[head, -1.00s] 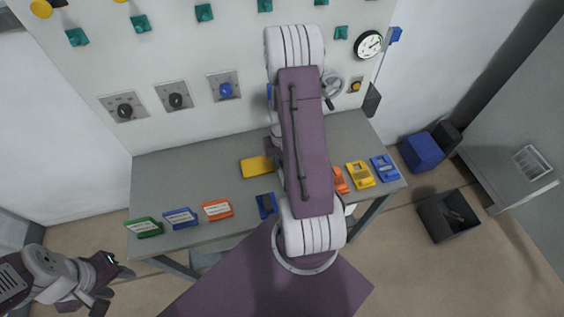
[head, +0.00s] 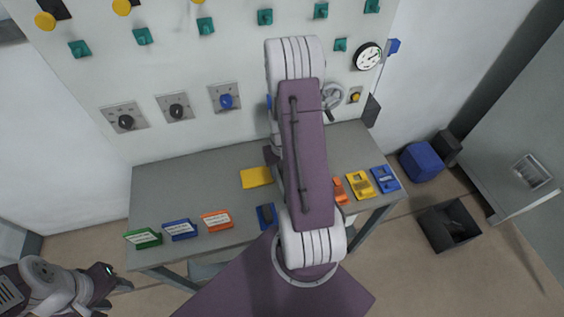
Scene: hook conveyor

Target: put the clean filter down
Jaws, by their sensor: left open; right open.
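I cannot make out a clean filter with certainty. A small pale framed panel (head: 531,172) lies on the grey cabinet at the right, but I cannot tell whether it is a filter. My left gripper (head: 113,294) is at the lower left, open and empty, beside the table's front left corner and apart from the table. My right arm stretches up the middle of the view. Its gripper is hidden behind the arm, so what is near it cannot be seen.
The grey table (head: 165,190) carries a green (head: 143,238), a blue (head: 180,230) and an orange labelled holder (head: 216,220), a yellow plate (head: 257,177) and coloured devices at right. Wall knobs stand behind. A black bin (head: 449,226) and a blue box (head: 422,161) are on the floor.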

